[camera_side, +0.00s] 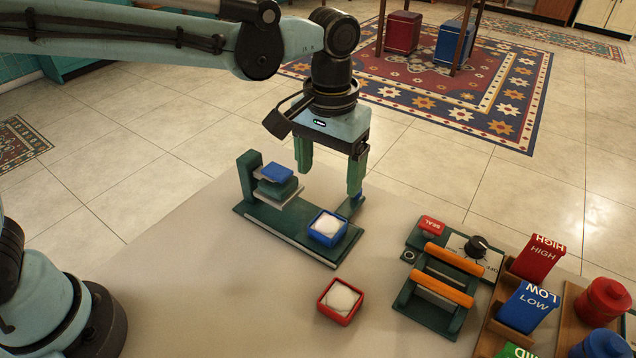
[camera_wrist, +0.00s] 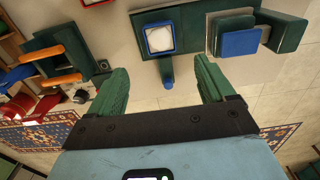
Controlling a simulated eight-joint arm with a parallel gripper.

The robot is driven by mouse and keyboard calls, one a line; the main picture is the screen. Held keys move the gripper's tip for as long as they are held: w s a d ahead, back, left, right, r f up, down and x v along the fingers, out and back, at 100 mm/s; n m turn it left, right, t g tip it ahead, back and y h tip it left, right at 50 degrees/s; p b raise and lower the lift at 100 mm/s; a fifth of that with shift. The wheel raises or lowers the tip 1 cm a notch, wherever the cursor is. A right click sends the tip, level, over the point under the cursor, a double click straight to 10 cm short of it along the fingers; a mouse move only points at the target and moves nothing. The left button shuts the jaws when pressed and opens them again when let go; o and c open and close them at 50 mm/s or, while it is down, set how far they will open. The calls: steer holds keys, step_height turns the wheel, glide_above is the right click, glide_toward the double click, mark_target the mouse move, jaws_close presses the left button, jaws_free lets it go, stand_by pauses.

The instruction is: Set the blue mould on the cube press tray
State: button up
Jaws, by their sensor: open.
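The blue mould (camera_side: 327,227), an open square box with white filling, sits upright on the right end of the press's long green base tray (camera_side: 285,232). It also shows in the wrist view (camera_wrist: 160,38). The cube press (camera_side: 272,178) stands at the tray's left end with a blue-topped block. My gripper (camera_side: 331,180) is open and empty, above and behind the mould, apart from it.
A red mould (camera_side: 340,300) with white filling is on the table in front. The left front table is clear.

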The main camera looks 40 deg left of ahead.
steer(key=s+a+t, duration=0.3)
steer(key=s+a, duration=0.1)
steer(key=a, duration=0.5)
steer(key=s+a+t, duration=0.4)
steer(key=s+a, duration=0.1)
steer(key=a, duration=0.5)
steer(key=shift+s+a+r, duration=0.2)
steer(key=shift+s+a, duration=0.05)
